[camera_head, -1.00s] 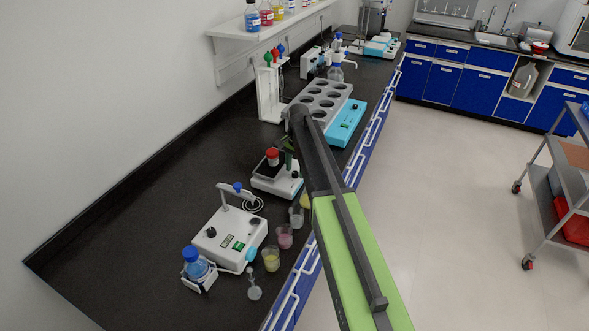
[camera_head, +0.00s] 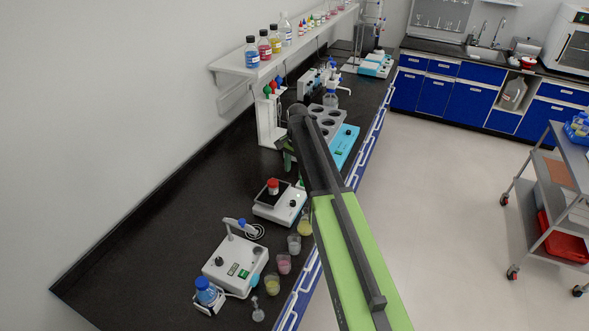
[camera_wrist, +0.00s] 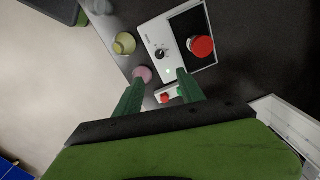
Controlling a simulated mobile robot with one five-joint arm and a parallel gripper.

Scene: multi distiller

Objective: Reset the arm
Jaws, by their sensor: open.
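My arm, with its dark links and green section, reaches over the bench from the bottom right in the head view. My gripper (camera_wrist: 160,77) shows in the wrist view as two green fingers, spread apart with nothing held between them. In the head view the gripper (camera_head: 287,155) is partly hidden by my arm. It is above the bench (camera_head: 165,210), just beyond a white device with a black plate (camera_head: 280,205). A red-capped container (camera_head: 273,186) stands on that plate and shows in the wrist view as a red cap (camera_wrist: 201,46).
Several small beakers, including a pink one (camera_head: 284,264), stand near the bench's front edge. A grey rack with holes (camera_head: 325,112) and a tube stand (camera_head: 268,120) are close to my arm. A wall shelf (camera_head: 285,55) holds bottles. The floor (camera_head: 440,220) between bench and cart (camera_head: 560,195) is clear.

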